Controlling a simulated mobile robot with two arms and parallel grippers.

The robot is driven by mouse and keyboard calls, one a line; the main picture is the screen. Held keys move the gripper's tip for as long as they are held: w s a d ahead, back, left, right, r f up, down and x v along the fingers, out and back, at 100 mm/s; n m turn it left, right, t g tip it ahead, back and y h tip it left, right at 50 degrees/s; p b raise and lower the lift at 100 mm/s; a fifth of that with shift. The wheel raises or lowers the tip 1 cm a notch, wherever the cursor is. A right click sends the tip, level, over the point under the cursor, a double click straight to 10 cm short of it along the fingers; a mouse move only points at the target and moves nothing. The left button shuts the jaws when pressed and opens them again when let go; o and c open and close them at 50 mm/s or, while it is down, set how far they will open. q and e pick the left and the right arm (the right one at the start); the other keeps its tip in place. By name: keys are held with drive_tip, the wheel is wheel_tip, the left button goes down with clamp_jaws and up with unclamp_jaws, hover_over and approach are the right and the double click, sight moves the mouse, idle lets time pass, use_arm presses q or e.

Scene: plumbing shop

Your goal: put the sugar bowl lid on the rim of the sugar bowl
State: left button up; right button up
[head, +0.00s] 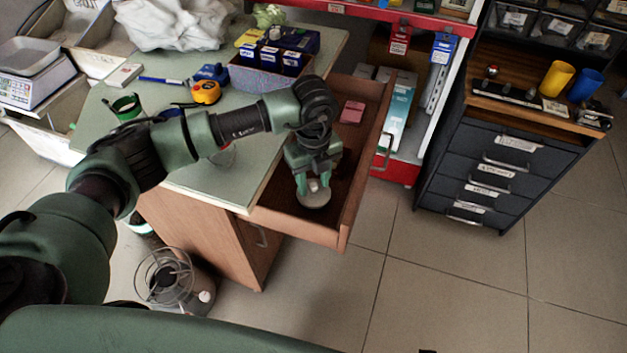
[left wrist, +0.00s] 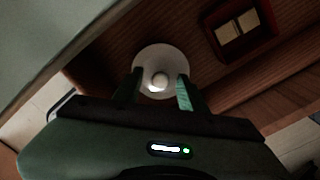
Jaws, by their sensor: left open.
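The sugar bowl lid (head: 313,201) is a pale round disc with a small knob, lying in the open wooden drawer. It also shows in the left wrist view (left wrist: 158,57). My left gripper (head: 313,184) points down into the drawer, right over the lid. In the left wrist view its fingers (left wrist: 159,82) are apart, one on each side of the knob; I cannot tell whether they touch it. I cannot make out the sugar bowl; a clear round thing (head: 223,156) on the counter is mostly hidden behind my left arm. My right gripper is not in view.
The drawer (head: 343,224) has raised walls close around my gripper, and a red box (head: 352,112) lies farther back in it. The green counter (head: 222,187) carries a tape measure (head: 206,92) and a bin of boxes (head: 262,79). A dark drawer cabinet (head: 500,165) stands to the right.

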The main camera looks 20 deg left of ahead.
sight(314, 184)
use_arm(q)
wheel_tip(314, 184, up, 12)
drive_tip(key=p, duration=0.1)
drive_tip(key=shift+r, duration=0.2)
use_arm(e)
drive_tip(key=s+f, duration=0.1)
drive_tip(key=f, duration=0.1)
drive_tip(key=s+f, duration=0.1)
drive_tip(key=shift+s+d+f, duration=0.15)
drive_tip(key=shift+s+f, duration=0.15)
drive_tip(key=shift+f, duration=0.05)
